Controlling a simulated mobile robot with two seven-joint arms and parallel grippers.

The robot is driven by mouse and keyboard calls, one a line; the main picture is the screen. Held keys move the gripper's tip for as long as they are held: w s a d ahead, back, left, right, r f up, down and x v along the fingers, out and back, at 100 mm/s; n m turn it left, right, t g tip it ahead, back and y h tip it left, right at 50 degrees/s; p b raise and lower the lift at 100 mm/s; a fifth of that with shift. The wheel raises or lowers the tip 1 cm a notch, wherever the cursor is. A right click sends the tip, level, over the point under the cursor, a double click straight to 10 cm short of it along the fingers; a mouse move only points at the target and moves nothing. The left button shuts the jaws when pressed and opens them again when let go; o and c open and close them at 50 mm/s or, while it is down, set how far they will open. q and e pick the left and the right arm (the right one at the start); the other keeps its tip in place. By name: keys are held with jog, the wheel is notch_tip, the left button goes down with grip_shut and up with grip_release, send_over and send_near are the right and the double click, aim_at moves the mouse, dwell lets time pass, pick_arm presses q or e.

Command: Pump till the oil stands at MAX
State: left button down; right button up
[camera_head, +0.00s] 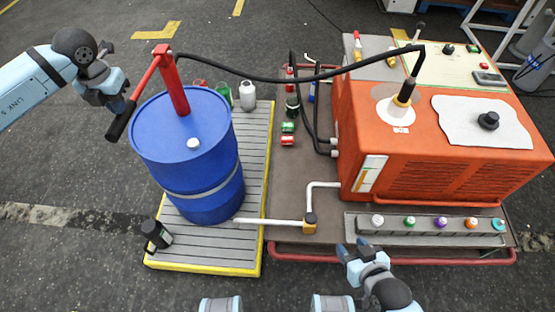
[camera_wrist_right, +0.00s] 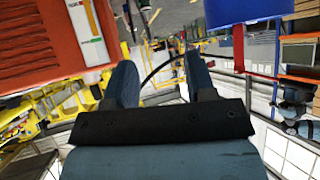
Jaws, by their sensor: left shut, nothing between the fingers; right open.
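A red hand pump (camera_head: 174,82) stands on a blue oil drum (camera_head: 187,150). Its lever slopes down to the left and ends in a black grip (camera_head: 121,121). My left gripper (camera_head: 118,100) is shut and empty, right by the grip; whether it touches cannot be told. A black hose (camera_head: 290,79) runs from the pump to a filler (camera_head: 405,96) on the orange power unit (camera_head: 440,140). The white level gauge (camera_head: 371,174) is on the unit's front. The right wrist view also shows the gauge (camera_wrist_right: 88,28), tilted; its level is unclear. My right gripper (camera_head: 352,250) is open and empty, below the unit.
The drum stands on a yellow-edged slatted pallet (camera_head: 246,200). Cans and bottles (camera_head: 247,96) stand behind the drum. A strip of coloured caps (camera_head: 438,223) lies before the unit. Floor at left is clear.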

aim_at(126, 119)
pick_arm(q)
notch_tip(126, 119, down, 6)
jog(key=b, duration=0.3)
jog(key=shift+r, duration=0.4)
notch_tip(126, 119, up, 19)
jog(key=p, duration=1)
jog(key=shift+r+p, duration=0.2)
jog(key=shift+p, duration=0.1)
pick_arm(e)
jog(key=shift+n, duration=0.3)
jog(key=r, duration=0.6)
jog(key=shift+s+d, duration=0.1)
jog(key=shift+d, duration=0.1)
